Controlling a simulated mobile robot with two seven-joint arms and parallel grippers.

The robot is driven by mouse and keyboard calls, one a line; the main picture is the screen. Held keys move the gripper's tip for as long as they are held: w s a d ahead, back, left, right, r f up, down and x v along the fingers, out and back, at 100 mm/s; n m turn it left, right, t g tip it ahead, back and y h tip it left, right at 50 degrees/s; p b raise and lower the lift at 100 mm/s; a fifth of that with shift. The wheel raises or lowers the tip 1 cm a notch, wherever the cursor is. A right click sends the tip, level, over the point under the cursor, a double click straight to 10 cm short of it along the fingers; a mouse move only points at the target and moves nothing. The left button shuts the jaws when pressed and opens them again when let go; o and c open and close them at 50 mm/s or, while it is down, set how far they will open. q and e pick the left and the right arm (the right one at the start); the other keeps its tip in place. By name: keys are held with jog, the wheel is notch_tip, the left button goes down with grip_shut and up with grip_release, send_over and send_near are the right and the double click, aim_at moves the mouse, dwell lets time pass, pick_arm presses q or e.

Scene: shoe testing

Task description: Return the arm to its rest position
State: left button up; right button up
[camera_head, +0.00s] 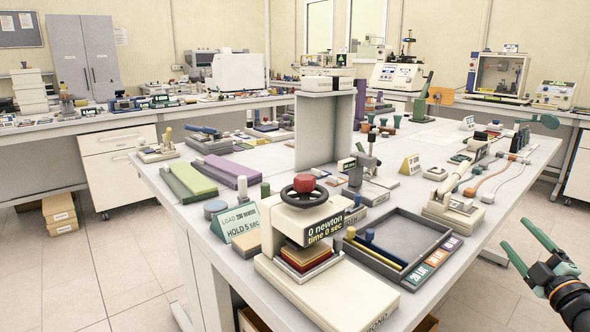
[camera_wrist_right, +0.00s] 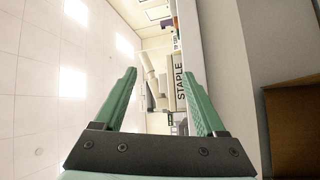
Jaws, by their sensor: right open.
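My right gripper (camera_head: 527,249) has green fingers spread apart with nothing between them. It is at the lower right of the head view, off the table's right edge and over the floor. In the right wrist view its two green fingers (camera_wrist_right: 160,103) also stand apart and empty. A white press (camera_head: 315,228) with a black handwheel stands at the near end of the table (camera_head: 478,270). Its display reads "0 newton, time 0 sec". A stack of coloured pads lies under its head. My left gripper is not in view.
A grey tray (camera_head: 443,246) with coloured labels sits right of the press. A green sign (camera_head: 236,222) reads "LOAD 200 NEWTON, HOLD 5 SEC". A grey panel (camera_head: 324,131) stands upright mid-table. Bench tools line the table's right side. Floor (camera_head: 560,212) right of the table is clear.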

jog(key=s+d+f+m+g+h, duration=0.2)
jog(key=d+f+m+g+h, duration=0.35)
jog(key=d+m, duration=0.2)
jog(key=s+a+f+g+y, duration=0.1)
jog(key=s+a+f+y, duration=0.15)
jog(key=a+f, duration=0.75)
jog(key=s+a+f+g+y, duration=0.15)
jog(key=s+a+f, duration=0.25)
jog(key=a+f, duration=0.55)
jog(key=s+a+f+m+g+y, duration=0.1)
jog(key=s+a+f+y, duration=0.2)
jog(key=s+a, duration=0.7)
jog(key=s+a+f+m+y, duration=0.25)
jog(key=s+a, duration=0.55)
jog(key=a, duration=0.5)
pick_arm(q)
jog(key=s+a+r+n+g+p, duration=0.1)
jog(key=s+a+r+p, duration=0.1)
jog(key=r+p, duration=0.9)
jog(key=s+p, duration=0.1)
jog(key=p, duration=0.8)
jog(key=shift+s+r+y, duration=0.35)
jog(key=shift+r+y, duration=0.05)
pick_arm(e)
jog(key=s+d+r+g+h, duration=0.1)
jog(key=s+r, duration=0.3)
jog(key=r, duration=0.7)
jog(key=shift+s+d+r+m+g, duration=0.2)
jog(key=shift+d+r+m+g, duration=0.1)
jog(key=shift+m, duration=0.1)
